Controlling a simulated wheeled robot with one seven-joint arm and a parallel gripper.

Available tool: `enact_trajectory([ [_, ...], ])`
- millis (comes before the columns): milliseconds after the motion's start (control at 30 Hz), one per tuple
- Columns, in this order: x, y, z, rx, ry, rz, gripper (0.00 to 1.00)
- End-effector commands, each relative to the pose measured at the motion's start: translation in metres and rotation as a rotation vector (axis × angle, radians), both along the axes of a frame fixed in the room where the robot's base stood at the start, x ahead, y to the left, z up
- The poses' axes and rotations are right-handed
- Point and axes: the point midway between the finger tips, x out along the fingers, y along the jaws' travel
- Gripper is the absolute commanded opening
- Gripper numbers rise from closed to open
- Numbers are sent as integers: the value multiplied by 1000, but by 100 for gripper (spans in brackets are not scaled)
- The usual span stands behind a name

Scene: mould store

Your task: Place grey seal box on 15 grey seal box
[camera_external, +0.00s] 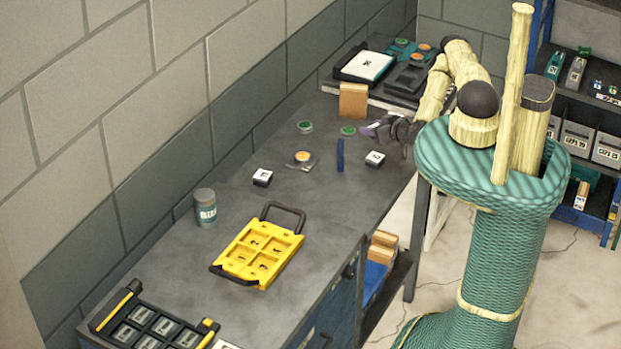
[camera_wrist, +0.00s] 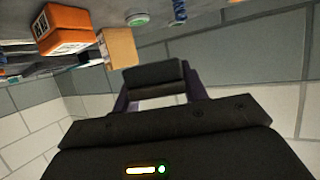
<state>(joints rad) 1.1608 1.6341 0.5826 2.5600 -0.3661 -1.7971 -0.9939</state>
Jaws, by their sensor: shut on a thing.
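My gripper (camera_external: 384,129) is over the far part of the grey bench in the external view, small and partly hidden by its own wrist. In the wrist view my gripper (camera_wrist: 157,90) has purple fingers on either side of a dark grey block (camera_wrist: 155,75), which looks like the held grey seal box. Its label, if any, is not visible. Two small dark boxes with white tops, one at left (camera_external: 262,177) and one at right (camera_external: 375,159), sit on the bench below and left of my gripper. Their markings are too small to read, so I cannot tell which is 15.
A yellow tray (camera_external: 258,254) and grey canister (camera_external: 205,207) are nearer. The wrist view shows an orange box (camera_wrist: 66,42).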

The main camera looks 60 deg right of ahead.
Motion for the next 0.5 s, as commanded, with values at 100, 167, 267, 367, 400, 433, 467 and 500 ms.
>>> enact_trajectory([
  [100,0,0,-15,3,2,-3,21],
  [167,0,0,-23,2,0,-2,21],
  [267,0,0,-32,0,0,-1,21],
  [367,0,0,-36,0,0,1,21],
  [400,0,0,-36,0,-1,1,21],
  [433,0,0,-36,0,-1,1,21],
  [467,0,0,-36,0,-1,1,21],
  [500,0,0,-36,0,-1,1,21],
])
